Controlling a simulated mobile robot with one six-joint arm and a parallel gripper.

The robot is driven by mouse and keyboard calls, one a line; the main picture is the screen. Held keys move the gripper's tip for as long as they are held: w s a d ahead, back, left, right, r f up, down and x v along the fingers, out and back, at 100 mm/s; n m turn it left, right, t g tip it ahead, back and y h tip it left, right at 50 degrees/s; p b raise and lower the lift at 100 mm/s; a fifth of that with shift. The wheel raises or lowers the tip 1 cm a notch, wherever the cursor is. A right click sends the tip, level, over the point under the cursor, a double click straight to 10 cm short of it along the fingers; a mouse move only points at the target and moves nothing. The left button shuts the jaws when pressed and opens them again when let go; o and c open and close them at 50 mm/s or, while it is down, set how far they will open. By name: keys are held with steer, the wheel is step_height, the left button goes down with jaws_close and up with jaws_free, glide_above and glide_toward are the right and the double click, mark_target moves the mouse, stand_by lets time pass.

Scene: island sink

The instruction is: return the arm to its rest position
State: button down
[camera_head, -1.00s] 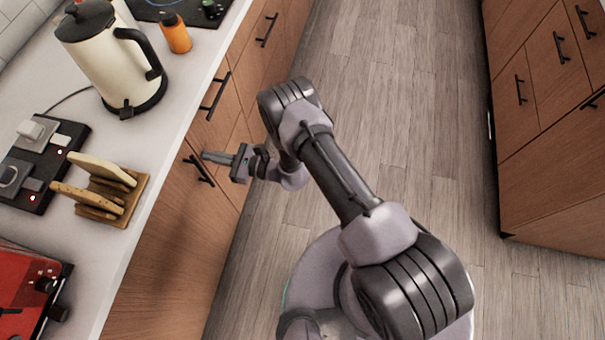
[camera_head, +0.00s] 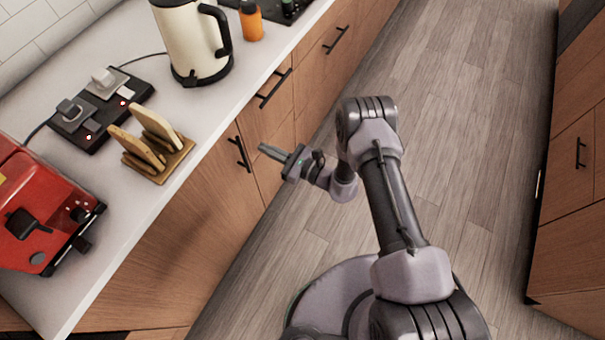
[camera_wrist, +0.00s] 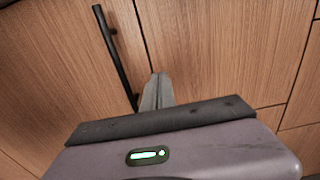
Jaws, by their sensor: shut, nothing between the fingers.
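My gripper (camera_head: 270,152) is shut and empty. In the head view it is below the counter height, in front of the wooden cabinet doors, pointing left toward them. In the wrist view the closed fingers (camera_wrist: 157,88) point at the cabinet front, close to a black bar handle (camera_wrist: 115,58). I cannot tell the exact gap between the fingertips and the cabinet. My arm is bent over the floor, with its forearm running down to my base at the bottom of the head view.
The white counter (camera_head: 98,235) carries a red toaster (camera_head: 30,205), a wooden rack (camera_head: 175,162) with slices, a power strip (camera_head: 105,105), a cream kettle (camera_head: 190,40) and an orange bottle (camera_head: 251,22). Cabinets (camera_head: 572,215) stand at right. The wooden floor (camera_head: 460,130) between is clear.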

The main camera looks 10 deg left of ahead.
steer(key=p+v, duration=0.2)
steer(key=v, duration=0.7)
step_height(320, 180, up, 25)
steer(key=s+n+g+h, duration=0.2)
steer(key=s+n+g, duration=0.1)
steer(key=n+g, duration=0.7)
steer(key=s+d+r+n+t+h, duration=0.3)
steer(key=s+d+r+h, duration=0.3)
steer(key=d, duration=0.4)
steer(key=s+d+r+n+t+h, duration=0.4)
steer(key=s+d+r+t+h, duration=0.2)
steer(key=d+r, duration=0.4)
steer(key=shift+s+t+h, duration=0.3)
steer(key=shift+s+h, duration=0.2)
steer(key=shift+s, duration=0.7)
